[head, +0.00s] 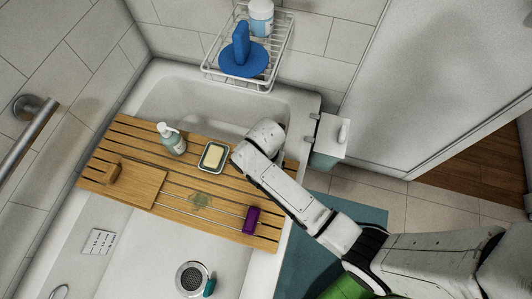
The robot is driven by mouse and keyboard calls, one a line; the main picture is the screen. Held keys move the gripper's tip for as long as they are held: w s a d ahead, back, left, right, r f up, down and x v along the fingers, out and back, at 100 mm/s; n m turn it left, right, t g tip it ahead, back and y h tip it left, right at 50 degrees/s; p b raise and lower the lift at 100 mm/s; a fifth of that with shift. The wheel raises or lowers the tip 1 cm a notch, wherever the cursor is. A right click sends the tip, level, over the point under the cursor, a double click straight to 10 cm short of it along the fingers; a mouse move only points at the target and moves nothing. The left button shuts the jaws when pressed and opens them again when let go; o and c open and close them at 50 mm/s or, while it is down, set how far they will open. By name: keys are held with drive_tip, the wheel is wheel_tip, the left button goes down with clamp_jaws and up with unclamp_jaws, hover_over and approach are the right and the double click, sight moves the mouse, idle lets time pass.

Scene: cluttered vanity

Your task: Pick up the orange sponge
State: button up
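I cannot pick out a clearly orange sponge. A pale yellow block (213,156) lies in a small dark-rimmed dish (204,168) on the wooden bath tray (181,214). A small orange-brown block (111,173) sits at the left end of the tray, by a flat wooden board; I cannot tell what it is. My arm reaches in from the lower right, and its visible end is over the tray's right end, just right of the dish. My gripper's fingers do not show, and the arm covers part of the tray's right end.
A pump bottle (172,139) stands on the tray left of the dish. A purple item (251,220) lies near its front right corner. The tray spans the white bathtub (139,265). A wire rack (277,62) at the back holds blue items. A blue-green mat (303,244) lies beside the tub.

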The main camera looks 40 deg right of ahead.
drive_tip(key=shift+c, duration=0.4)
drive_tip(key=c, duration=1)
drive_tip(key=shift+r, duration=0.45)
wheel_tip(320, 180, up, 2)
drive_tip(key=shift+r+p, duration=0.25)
drive_tip(key=shift+p, duration=0.1)
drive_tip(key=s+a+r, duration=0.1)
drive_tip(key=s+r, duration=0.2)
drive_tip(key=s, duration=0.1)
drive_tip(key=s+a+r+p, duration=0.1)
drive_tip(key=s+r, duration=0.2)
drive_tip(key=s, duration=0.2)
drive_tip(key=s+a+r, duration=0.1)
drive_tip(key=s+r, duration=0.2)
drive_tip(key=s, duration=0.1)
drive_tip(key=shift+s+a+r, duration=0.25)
